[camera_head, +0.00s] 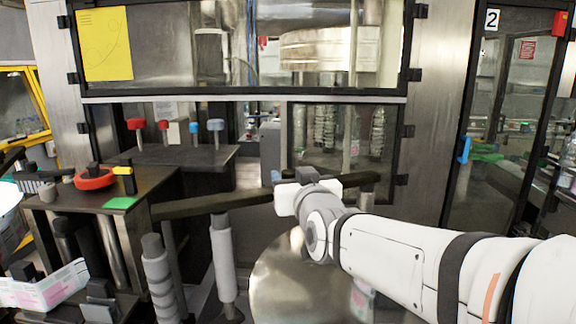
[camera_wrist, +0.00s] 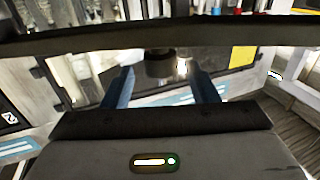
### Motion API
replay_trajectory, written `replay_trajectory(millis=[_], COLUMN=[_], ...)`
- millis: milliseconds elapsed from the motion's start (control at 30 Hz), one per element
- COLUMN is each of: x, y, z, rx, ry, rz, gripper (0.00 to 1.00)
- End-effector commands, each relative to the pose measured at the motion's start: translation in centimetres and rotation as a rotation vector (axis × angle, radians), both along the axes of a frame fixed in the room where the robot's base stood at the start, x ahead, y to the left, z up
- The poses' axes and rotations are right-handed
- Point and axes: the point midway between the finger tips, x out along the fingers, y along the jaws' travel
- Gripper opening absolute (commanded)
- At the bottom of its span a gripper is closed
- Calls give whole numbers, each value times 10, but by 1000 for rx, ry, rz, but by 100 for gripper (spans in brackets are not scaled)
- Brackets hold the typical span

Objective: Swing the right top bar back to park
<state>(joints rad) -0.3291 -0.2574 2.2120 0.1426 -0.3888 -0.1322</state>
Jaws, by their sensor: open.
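A long dark top bar (camera_head: 205,207) runs across the head view from the left table edge to behind my wrist. A dark length (camera_head: 366,178) shows again right of my wrist; whether it is the same bar is hidden. My gripper (camera_wrist: 162,72) is at this bar, and my wrist covers much of the contact area in the head view. In the wrist view a dark bar (camera_wrist: 90,38) crosses the whole upper picture. A short dark round knob (camera_wrist: 160,64) shows below it, between the two blue fingers. The fingers stand apart; I cannot tell whether they touch anything.
A black table (camera_head: 150,187) with a red ring (camera_head: 94,179) and a green pad (camera_head: 121,203) stands left. Grey rollers (camera_head: 223,255) stand below the bar. A round metal plate (camera_head: 278,278) lies under my arm. A framed glass machine front (camera_head: 250,92) closes the back.

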Motion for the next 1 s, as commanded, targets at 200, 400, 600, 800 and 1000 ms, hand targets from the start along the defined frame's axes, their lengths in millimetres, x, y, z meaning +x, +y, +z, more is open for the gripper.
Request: replay_trajectory(millis=[200, 400, 600, 800, 1000], x=[29, 42, 44, 44, 44], y=[10, 14, 15, 16, 16], z=[2, 1, 0, 0, 0], rx=[-1, 0, 0, 0, 0], ry=[3, 1, 1, 1, 1], rz=[3, 4, 5, 6, 6], gripper=[53, 53, 53, 47, 31])
